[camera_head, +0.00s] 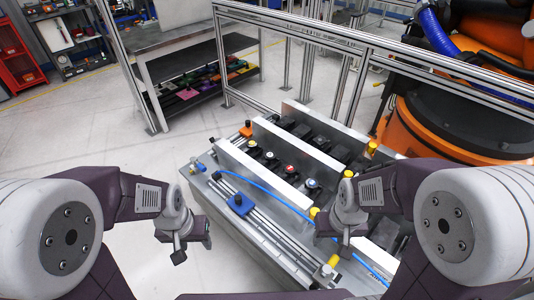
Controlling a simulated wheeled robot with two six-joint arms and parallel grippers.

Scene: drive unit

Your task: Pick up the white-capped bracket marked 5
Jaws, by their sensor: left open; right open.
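The drive unit (262,232) is a grey metal frame in the middle. Three long upright plates with white top edges cross it: a near one (258,172), a middle one (305,153) and a far one (325,120). Small round parts sit between the near and middle plates, one with a pale blue-white top (313,184). I cannot read a 5 anywhere, so I cannot tell which part is the marked bracket. My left gripper (192,247) is open and empty, left of the unit. My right gripper (335,232) is open over the unit's right part and hides some of it.
A blue hose (262,187) runs across the unit. A blue block (240,204) sits on its left rail, and several yellow parts stand at its right. An aluminium rail fence (300,27) and an orange robot (440,125) stand behind. The floor (110,140) at left is clear.

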